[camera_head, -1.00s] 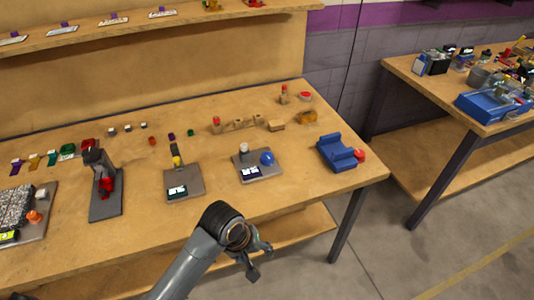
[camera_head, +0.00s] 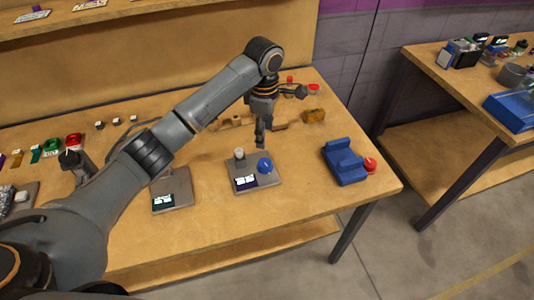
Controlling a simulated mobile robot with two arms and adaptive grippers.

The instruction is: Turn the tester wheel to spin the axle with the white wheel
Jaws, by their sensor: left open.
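My left gripper (camera_head: 279,112) is open and empty, above the back part of the table. One finger points down behind the grey plate and the other reaches right. A blue block-like stand (camera_head: 345,163) sits at the table's right end, with a red round knob (camera_head: 370,165) at its right side. A grey plate (camera_head: 268,179) left of the stand carries a blue ball-like knob (camera_head: 264,165), a pale upright post (camera_head: 239,154) and a small dark label. I cannot tell for sure which part is the tester wheel, and I cannot make out the white wheel or its axle. My right gripper is not in view.
Another grey plate (camera_head: 183,190) is partly covered by my left arm. Small wooden blocks, an orange piece (camera_head: 314,116) and a red-topped dish (camera_head: 313,88) lie near the gripper. The wooden table (camera_head: 310,205) is clear along its front. A second table stands at right.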

